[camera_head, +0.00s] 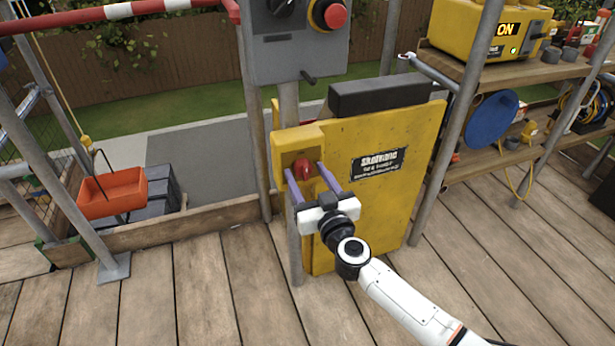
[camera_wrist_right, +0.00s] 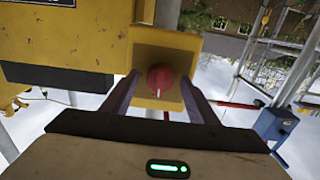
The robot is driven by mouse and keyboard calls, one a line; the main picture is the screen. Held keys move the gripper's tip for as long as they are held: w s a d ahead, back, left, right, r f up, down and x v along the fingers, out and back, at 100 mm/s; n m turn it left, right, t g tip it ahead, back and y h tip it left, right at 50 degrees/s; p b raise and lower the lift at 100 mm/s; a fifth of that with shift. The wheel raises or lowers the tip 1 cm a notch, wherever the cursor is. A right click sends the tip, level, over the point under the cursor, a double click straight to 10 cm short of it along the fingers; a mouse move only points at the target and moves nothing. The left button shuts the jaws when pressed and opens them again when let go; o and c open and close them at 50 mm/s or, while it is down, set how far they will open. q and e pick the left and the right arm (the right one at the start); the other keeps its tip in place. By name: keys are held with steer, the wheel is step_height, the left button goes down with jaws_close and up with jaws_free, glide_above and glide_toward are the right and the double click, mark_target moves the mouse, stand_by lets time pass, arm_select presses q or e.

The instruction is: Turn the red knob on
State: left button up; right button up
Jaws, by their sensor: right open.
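The red knob (camera_head: 302,168) sits on the front of a yellow box on the yellow cabinet (camera_head: 385,205). My right gripper (camera_head: 308,178) is open, with its two purple fingers either side of the knob. In the right wrist view, the knob (camera_wrist_right: 160,80) lies between the fingertips (camera_wrist_right: 158,95), with a visible gap on both sides. A pale mark shows on the knob's lower part. I cannot tell how deep the fingertips reach around it. My left gripper is not in view.
A grey control box with a red button (camera_head: 334,15) hangs above the cabinet. A scaffold pole (camera_head: 455,125) stands right of it. An orange tray (camera_head: 112,192) hangs at the left. The wooden deck (camera_head: 210,290) in front is clear.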

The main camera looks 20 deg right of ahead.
steer(key=c, duration=1.1)
steer(key=shift+m, duration=0.3)
steer(key=shift+r+m+p, duration=0.1)
steer(key=shift+m+p, duration=0.4)
steer(key=shift+p, duration=0.1)
steer(key=m+p, duration=0.1)
steer(key=m, duration=0.7)
steer(key=shift+p, duration=0.35)
steer(key=m, duration=0.6)
steer(key=shift+b, duration=0.3)
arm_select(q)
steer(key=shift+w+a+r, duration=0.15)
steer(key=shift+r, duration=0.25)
arm_select(e)
steer(key=shift+m, duration=1.1)
steer(key=o, duration=1.1)
